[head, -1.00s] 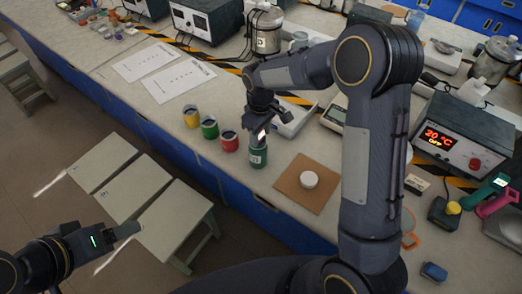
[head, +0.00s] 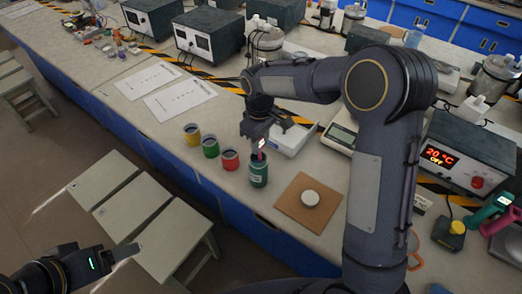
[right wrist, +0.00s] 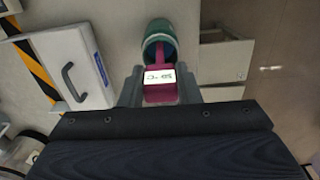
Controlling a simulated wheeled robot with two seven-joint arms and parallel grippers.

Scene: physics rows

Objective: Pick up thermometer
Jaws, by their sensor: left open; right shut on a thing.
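The thermometer (right wrist: 160,85) is magenta with a white display. In the right wrist view it sits between the fingers of my right gripper (right wrist: 160,92), which is shut on it. Its thin lower part reaches into the mouth of a green jar (head: 258,174); its tip is hidden. In the head view my right gripper (head: 259,143) is just above this jar, with a bit of the magenta thermometer (head: 261,154) showing between them. The jar also shows in the right wrist view (right wrist: 157,30). My left gripper (head: 126,255) is open and empty at the lower left, over the stools.
Yellow, green and red cups (head: 230,160) stand left of the jar. A brown board (head: 295,203) with a white round piece (head: 310,198) lies to its right. A heater reading 20 °C (head: 470,160) stands at right.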

